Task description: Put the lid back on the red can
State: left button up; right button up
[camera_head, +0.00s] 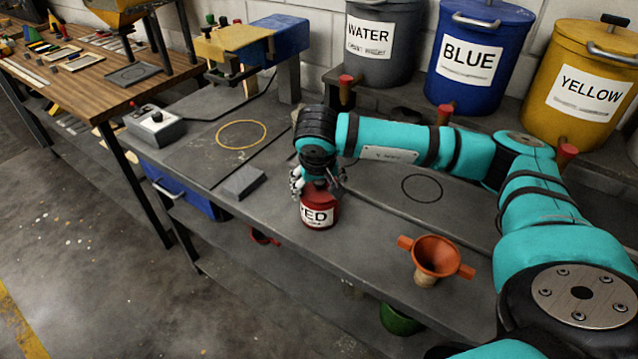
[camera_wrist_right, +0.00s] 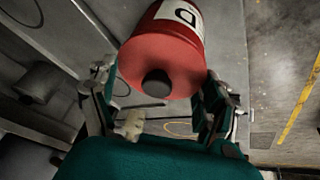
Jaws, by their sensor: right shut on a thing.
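The red can (camera_head: 320,214) stands upright on the grey bench, its white label reading RED. My right gripper (camera_head: 318,188) is over its top, with its fingers spread to either side. In the right wrist view the can (camera_wrist_right: 185,25) lies beyond the fingers. A round red lid (camera_wrist_right: 160,60) with a dark knob (camera_wrist_right: 156,83) faces the camera between the fingers, and the gripper is shut on it. The lid appears to lie against the can's top; I cannot tell whether it is fully seated. My left gripper is not in view.
An orange funnel (camera_head: 437,257) stands near the bench's front edge, right of the can. A grey block (camera_head: 243,182) lies to the left. Large WATER (camera_head: 384,42), BLUE (camera_head: 478,55) and YELLOW (camera_head: 590,75) cans stand behind. A control box (camera_head: 154,126) sits further left.

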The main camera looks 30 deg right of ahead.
jog(key=o, duration=1)
jog(key=shift+o, duration=0.2)
jog(key=shift+r, duration=0.1)
jog(key=shift+r+p, duration=1.95)
jog(key=shift+r, duration=1.55)
grip_shut()
